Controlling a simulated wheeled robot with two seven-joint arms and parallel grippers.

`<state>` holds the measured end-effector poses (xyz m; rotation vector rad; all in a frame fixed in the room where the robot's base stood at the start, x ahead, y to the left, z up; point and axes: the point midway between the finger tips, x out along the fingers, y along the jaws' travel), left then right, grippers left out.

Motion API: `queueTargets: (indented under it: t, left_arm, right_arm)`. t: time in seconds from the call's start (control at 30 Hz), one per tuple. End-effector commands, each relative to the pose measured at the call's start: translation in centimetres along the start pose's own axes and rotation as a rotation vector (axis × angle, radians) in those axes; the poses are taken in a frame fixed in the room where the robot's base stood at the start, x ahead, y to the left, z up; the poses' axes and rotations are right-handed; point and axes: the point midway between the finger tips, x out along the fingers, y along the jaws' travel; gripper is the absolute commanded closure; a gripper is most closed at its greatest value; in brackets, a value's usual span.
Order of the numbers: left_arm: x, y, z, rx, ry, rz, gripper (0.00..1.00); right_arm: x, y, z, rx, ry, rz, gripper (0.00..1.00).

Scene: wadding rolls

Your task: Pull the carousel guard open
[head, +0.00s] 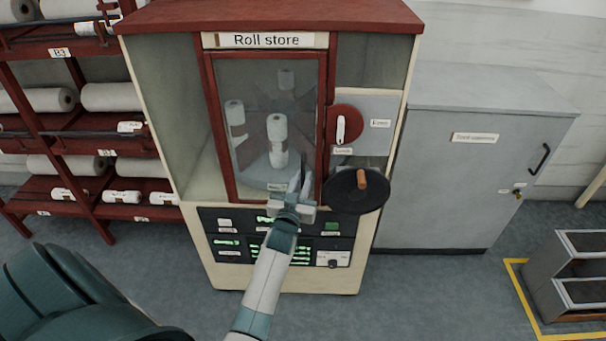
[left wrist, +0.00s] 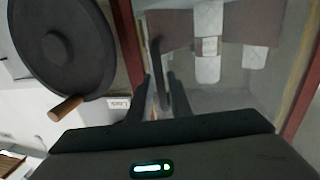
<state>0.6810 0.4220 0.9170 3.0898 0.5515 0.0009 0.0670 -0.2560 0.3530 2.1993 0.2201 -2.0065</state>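The carousel guard is a red-framed clear door (head: 212,110) on the front of the roll store cabinet; it looks closed. White rolls (head: 278,135) stand on the carousel behind its pane. A dark bar handle (left wrist: 156,60) stands on the guard near its crank-side edge. My left gripper (head: 302,185) is in front of the guard's lower right part. In the left wrist view its two fingers (left wrist: 159,88) stand on either side of the handle, with gaps visible, so it looks open around the bar. My right gripper is in neither view.
A black handwheel with a wooden knob (head: 357,190) juts out right of my left gripper. A red disc with a white lever (head: 342,127) is above it. A control panel (head: 230,240) lies below. A grey cabinet (head: 470,150) stands right, red roll racks (head: 90,130) left.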

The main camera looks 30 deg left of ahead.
Motion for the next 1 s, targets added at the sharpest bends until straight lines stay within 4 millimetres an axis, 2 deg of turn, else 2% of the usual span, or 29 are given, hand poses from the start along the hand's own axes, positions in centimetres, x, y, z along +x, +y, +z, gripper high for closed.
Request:
queueTargets:
  t: [0.2,0.5,0.6,1.0]
  left_arm:
    - [1.32,-0.06,-0.01,0.000,-0.001,-0.001,0.81]
    - [1.43,-0.05,0.02,0.001,-0.001,-0.001,0.81]
    - [1.42,-0.05,0.02,0.001,-0.001,-0.001,1.00]
    - [1.35,0.05,0.02,0.003,-0.001,0.014,1.00]
  right_arm:
    - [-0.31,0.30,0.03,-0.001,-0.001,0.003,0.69]
    - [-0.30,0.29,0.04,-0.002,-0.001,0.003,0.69]
    - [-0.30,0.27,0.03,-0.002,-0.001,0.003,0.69]
    - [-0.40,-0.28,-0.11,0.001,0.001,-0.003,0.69]
